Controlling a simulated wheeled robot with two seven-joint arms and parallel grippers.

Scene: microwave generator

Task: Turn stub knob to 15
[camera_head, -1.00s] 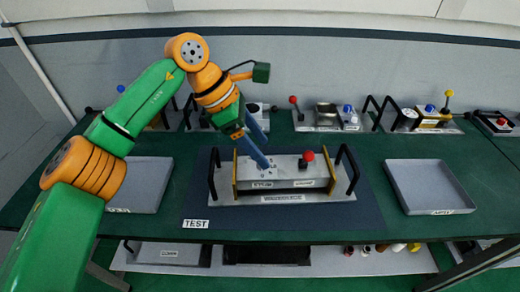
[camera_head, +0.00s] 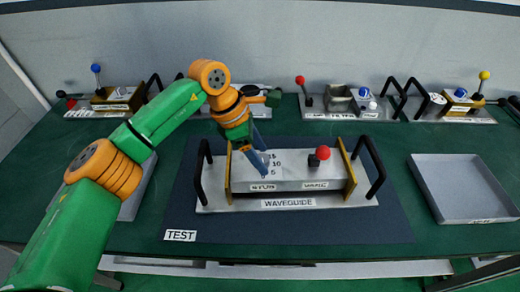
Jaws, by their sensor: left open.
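The waveguide unit (camera_head: 288,203) is a grey box with brass end plates and black handles, on the dark test mat. Its top carries a scale reading 15, 10 and 5 above a STUB label (camera_head: 263,188). My left gripper (camera_head: 262,164) is open, with its blue fingers pointing down at the left part of the box top, beside the scale numbers. The stub knob is hidden behind the fingers, so its setting and any contact cannot be told. A red-balled lever (camera_head: 322,154) stands on the right, above the VANE label (camera_head: 315,185). My right gripper is not in view.
A grey tray (camera_head: 437,185) lies at the right; another (camera_head: 135,200) is partly behind my left arm. Several units with levers and black handles line the back, including one with a red-balled lever (camera_head: 301,82). The mat (camera_head: 350,228) is bare in front of the unit.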

